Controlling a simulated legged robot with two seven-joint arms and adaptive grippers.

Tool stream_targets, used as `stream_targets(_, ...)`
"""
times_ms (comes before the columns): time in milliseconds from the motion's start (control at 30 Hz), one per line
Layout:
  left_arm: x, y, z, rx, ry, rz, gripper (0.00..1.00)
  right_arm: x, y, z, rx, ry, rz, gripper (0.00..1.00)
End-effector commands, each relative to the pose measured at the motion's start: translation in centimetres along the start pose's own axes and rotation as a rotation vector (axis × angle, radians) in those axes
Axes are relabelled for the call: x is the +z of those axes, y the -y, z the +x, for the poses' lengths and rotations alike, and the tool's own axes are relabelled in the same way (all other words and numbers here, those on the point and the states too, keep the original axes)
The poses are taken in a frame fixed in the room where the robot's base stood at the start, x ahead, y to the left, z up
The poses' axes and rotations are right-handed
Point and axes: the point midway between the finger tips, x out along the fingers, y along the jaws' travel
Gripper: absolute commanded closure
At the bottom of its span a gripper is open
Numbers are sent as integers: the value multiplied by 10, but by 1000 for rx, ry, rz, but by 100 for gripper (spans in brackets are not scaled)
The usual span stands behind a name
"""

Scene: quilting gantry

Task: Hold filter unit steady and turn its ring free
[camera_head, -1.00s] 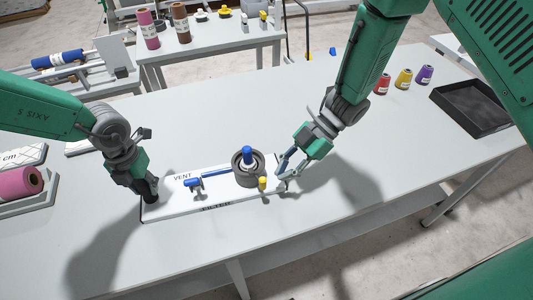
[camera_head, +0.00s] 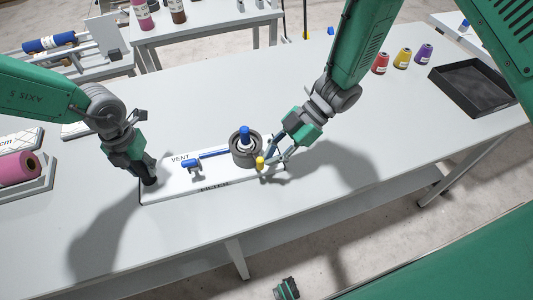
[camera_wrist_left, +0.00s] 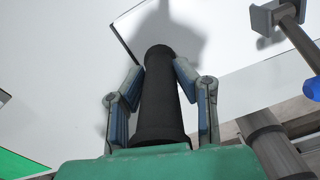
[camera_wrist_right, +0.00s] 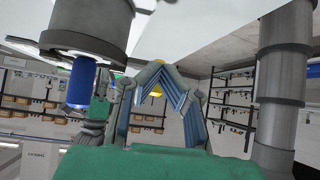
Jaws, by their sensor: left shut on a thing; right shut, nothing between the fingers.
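The filter unit is a white plate (camera_head: 215,182) lettered VENT and FILTER, lying on the table. A dark round ring (camera_head: 246,150) surrounds a blue-topped post (camera_head: 244,134) at its right end, with a yellow knob (camera_head: 260,162) at the ring's front. A blue lever (camera_head: 190,163) sits left of the ring. My left gripper (camera_head: 150,178) is shut on an upright black handle (camera_wrist_left: 158,100) at the plate's left end. My right gripper (camera_head: 266,164) is shut and empty, tips beside the yellow knob; contact cannot be told. The right wrist view shows the ring (camera_wrist_right: 92,20) close by.
Red, yellow and purple thread cones (camera_head: 402,57) and a black tray (camera_head: 472,88) stand at the right of the table. A pink roll (camera_head: 18,168) lies in a holder at the left. The table behind the unit is clear.

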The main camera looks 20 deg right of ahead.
Motion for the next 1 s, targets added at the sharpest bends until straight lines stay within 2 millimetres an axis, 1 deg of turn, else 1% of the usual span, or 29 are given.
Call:
stream_targets(33,-5,2,5,-2,-13,2,100,-1,1,2,3,-3,4,100)
stream_targets(267,-5,2,5,-3,-13,2,100,-4,2,4,35,-3,33,100)
stream_targets(467,-5,2,5,-3,-12,2,100,-10,5,10,103,-6,97,100)
stream_targets(733,-5,3,5,-4,-12,2,100,-23,7,26,275,-6,257,100)
stream_targets(1000,-5,3,5,-5,-11,2,100,-38,4,42,459,-2,420,100)
